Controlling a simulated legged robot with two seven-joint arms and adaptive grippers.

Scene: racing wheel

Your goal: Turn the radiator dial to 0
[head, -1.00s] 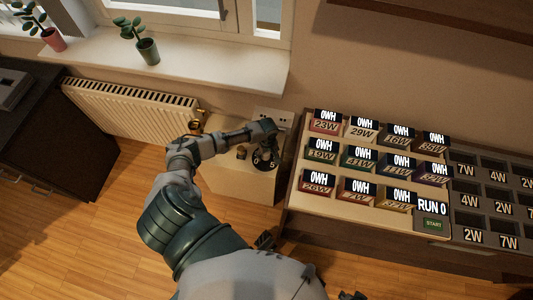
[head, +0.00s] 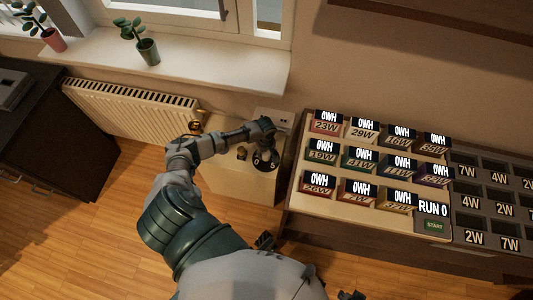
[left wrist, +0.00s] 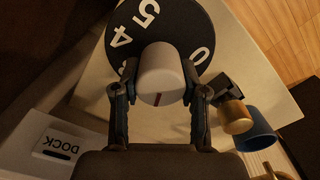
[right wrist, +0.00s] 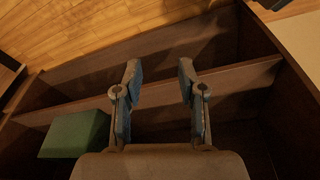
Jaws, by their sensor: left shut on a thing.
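The radiator dial has a black disc (left wrist: 188,22) with white numerals, of which 5, 4 and 0 show in the left wrist view. A white cylindrical knob (left wrist: 160,72) with a red mark stands at its middle. The mark points down in that picture, away from the numerals in sight. My left gripper (left wrist: 160,95) is shut on the knob, one finger on each side. In the head view my left gripper (head: 264,150) reaches down to the dial, mostly hiding it, on a pale box. My right gripper (right wrist: 160,80) is open and empty above a dark shelf.
The pale box (head: 228,185) stands between the white radiator (head: 130,105) and the table with labelled blocks. A brass cap (left wrist: 235,117) and blue ring (left wrist: 258,138) lie beside the left gripper. A green block (right wrist: 75,135) lies in the shelf under the right gripper.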

